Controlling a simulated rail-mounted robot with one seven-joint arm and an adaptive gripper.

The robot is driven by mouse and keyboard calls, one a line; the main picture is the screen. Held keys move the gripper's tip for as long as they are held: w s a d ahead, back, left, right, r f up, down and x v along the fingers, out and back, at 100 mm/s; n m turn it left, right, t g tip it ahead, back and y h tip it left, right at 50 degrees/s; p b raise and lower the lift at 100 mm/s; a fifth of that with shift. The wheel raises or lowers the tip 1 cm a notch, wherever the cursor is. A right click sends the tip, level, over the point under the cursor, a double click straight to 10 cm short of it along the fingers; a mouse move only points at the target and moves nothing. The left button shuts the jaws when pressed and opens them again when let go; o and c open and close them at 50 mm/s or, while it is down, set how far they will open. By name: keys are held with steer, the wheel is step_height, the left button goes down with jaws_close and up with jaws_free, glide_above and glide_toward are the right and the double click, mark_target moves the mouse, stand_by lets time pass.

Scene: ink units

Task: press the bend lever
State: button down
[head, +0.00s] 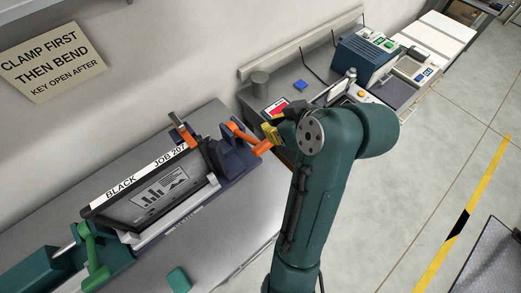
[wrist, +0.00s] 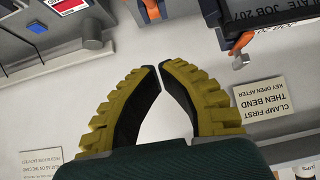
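The bending unit has a dark blue block (head: 236,156) at its right end. An orange lever (head: 250,138) reaches right from this block, close to my gripper (head: 270,132); I cannot tell whether they touch. A second orange lever (head: 183,135) with a grey end stands further left; which of the two is the bend lever is not marked. In the wrist view my yellow-padded fingers (wrist: 160,68) have their tips together with nothing between them. Orange parts (wrist: 150,10) show there beyond the tips, at the top edge.
A dark plate labelled BLACK JOB 207 (head: 112,214) lies in the unit. A green lever (head: 92,250) stands at the left. A wall sign (head: 52,62) reads clamp first, then bend. A grey cylinder (head: 260,84) and bench devices (head: 366,56) stand beyond my arm.

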steer(key=shift+d+f, duration=0.35)
steer(key=shift+d, duration=0.1)
glide_above(262, 143)
steer(key=w+a, duration=0.1)
steer(key=a, duration=0.1)
steer(key=f, duration=0.7)
steer(key=shift+w+d, duration=0.2)
steer(key=shift+d, duration=0.05)
steer(key=f, duration=0.1)
steer(key=s+d+f+p, duration=0.1)
steer(key=f, duration=0.1)
steer(key=shift+s+d+f, duration=0.15)
steer(key=shift+s+d, duration=0.05)
steer(key=shift+s+f, duration=0.1)
steer(key=shift+f, duration=0.1)
